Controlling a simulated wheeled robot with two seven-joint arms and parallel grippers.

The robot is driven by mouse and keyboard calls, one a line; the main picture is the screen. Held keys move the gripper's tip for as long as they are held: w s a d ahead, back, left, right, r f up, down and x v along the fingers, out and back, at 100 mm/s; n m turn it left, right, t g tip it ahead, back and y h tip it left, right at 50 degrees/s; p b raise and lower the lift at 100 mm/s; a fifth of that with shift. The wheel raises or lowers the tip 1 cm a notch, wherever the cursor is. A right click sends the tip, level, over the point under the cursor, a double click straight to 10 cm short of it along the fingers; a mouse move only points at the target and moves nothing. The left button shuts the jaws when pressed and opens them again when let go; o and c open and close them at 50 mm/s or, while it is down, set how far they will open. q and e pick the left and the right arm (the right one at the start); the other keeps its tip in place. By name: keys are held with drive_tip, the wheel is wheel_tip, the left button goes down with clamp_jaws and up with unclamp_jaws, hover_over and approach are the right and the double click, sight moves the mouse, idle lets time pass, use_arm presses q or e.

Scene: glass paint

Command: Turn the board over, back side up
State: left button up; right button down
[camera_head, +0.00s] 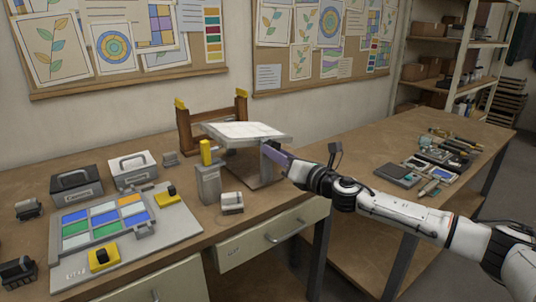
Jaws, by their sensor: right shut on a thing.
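A pale whitish board (243,133) lies roughly flat, raised above the workbench on a grey stand (265,178) at the middle of the view. My right gripper (268,151) is at the board's right end, shut on its near right edge, with a purple part showing between the fingers and the wrist. The fingertips are small and partly hidden, so the exact grip is hard to see. My left gripper is not in view. I cannot tell from the picture which side of the board faces up.
A wooden frame with yellow-topped posts (185,130) stands behind the board. A grey post with a yellow top (208,182) stands in front. A grey plate with coloured glass panes and yellow clamps (180,226) lies left. Tools (440,160) lie on the right bench.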

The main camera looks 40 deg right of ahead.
drive_tip(key=shift+n, duration=1)
drive_tip(key=shift+f+p, duration=0.1)
drive_tip(key=shift+p, duration=0.2)
drive_tip(key=c, duration=1.1)
unclamp_jaws()
drive_tip(key=shift+d, duration=0.1)
drive_tip(key=shift+s, duration=0.1)
